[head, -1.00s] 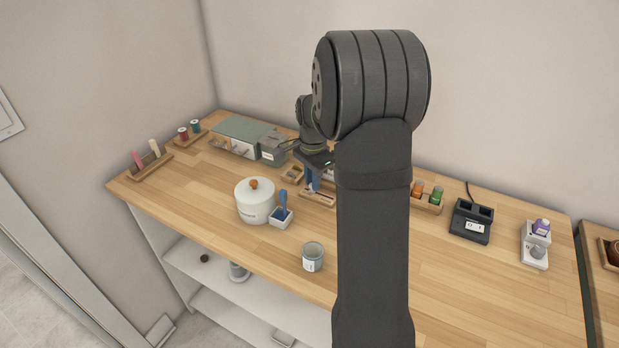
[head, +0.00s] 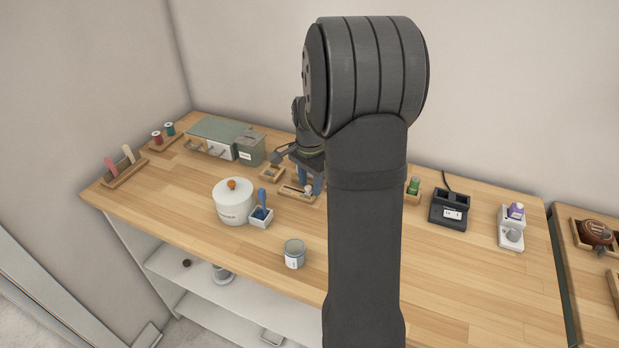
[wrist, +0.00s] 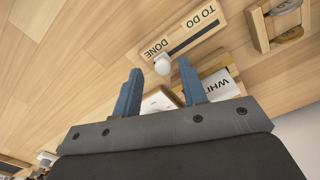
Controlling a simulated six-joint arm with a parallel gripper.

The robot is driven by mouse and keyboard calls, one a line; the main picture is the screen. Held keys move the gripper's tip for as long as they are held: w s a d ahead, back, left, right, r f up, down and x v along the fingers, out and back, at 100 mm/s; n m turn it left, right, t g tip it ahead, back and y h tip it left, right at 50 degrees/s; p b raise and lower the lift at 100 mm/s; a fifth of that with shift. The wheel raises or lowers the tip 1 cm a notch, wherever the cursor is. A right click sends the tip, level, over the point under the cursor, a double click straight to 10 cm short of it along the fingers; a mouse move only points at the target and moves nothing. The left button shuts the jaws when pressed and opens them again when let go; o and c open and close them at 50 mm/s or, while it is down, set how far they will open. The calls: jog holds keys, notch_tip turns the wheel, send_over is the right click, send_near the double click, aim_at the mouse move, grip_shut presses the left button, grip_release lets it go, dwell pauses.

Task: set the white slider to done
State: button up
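The slider board (wrist: 205,33) is a light wooden strip with a dark slot and the labels TO DO and DONE, upside down in the wrist view. The white slider knob (wrist: 162,64) is at the slot's end beside DONE. My gripper (wrist: 161,67) is open, its two blue fingers apart. In the wrist view the knob appears between the fingertips; I cannot tell whether either touches it. In the head view the board (head: 290,192) lies on the bench and my gripper (head: 310,182) is above its right part, with the knob (head: 308,188) by the fingers.
A small wooden tray (wrist: 262,30) with round items lies beside the board. A white lidded pot (head: 233,205), a brush in a holder (head: 262,214) and a grey tin (head: 294,255) stand in front. The bench's front right is clear.

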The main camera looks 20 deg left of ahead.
aim_at(310, 187)
notch_tip(310, 187, up, 17)
jog(key=shift+r, duration=0.2)
dwell(0.7)
notch_tip(310, 187, down, 17)
jog(key=shift+f, duration=0.1)
jog(key=shift+a+f, duration=0.15)
jog(key=shift+f, duration=0.05)
jog(key=shift+a+r, duration=0.1)
jog(key=shift+a, duration=0.05)
dwell(2.4)
jog(key=shift+d+r, duration=0.2)
jog(key=shift+r, duration=0.3)
notch_tip(310, 187, up, 16)
jog(key=shift+r, duration=0.2)
